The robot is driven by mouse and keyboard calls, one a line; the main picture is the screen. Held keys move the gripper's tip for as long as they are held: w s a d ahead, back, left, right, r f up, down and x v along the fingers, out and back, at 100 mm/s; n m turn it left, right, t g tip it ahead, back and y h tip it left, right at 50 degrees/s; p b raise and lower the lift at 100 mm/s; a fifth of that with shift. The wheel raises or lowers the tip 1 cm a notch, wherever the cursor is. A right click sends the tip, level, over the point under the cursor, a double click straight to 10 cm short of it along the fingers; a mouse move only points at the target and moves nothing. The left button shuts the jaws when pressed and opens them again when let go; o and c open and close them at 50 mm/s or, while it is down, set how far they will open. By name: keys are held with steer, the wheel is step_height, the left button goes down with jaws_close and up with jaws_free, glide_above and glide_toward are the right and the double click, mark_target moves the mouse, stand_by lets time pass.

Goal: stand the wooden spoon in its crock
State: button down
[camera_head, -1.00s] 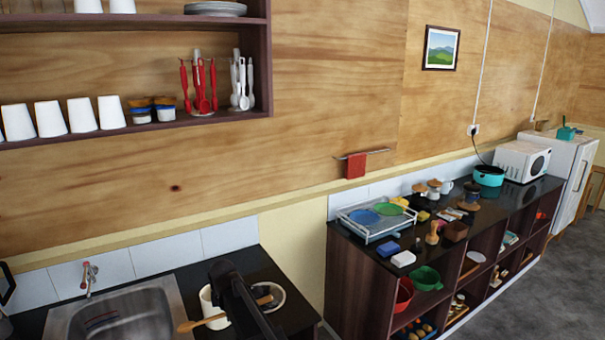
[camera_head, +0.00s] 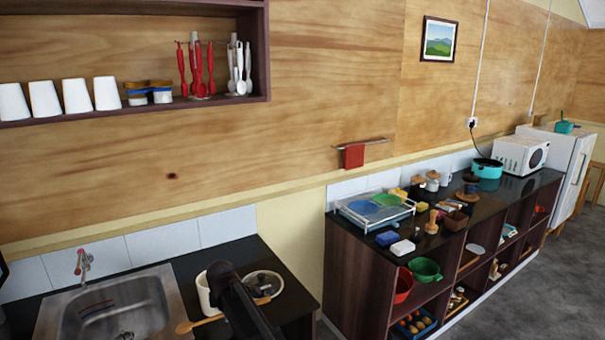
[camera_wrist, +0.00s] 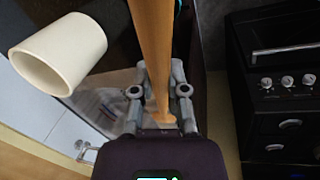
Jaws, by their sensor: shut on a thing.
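The wooden spoon (camera_head: 184,327) is in my gripper (camera_wrist: 158,92), which is shut on it; in the wrist view the spoon (camera_wrist: 152,45) runs up between the fingers and out of the top edge. In the head view it lies slantwise across my dark arm, which hides its middle and the gripper. The cream crock (camera_head: 206,293) stands upright on the black counter, just behind the spoon and partly hidden by my arm. In the wrist view the crock (camera_wrist: 60,55) is left of the spoon, apart from it, with its open mouth showing.
A steel sink (camera_head: 115,305) is left of the crock. A round metal-rimmed thing (camera_head: 272,275) sits right of it, partly behind my arm. A black appliance with knobs (camera_wrist: 285,85) fills the wrist view's right side. A crowded counter (camera_head: 330,225) stands farther right, past a gap.

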steer(key=shift+s+b+x, duration=0.2)
steer(key=shift+b+x, duration=0.45)
steer(key=shift+x, duration=0.25)
steer(key=shift+s+b+x, duration=0.2)
steer(key=shift+b+x, duration=0.45)
steer(key=shift+x, duration=0.25)
steer(key=shift+d+f, duration=0.1)
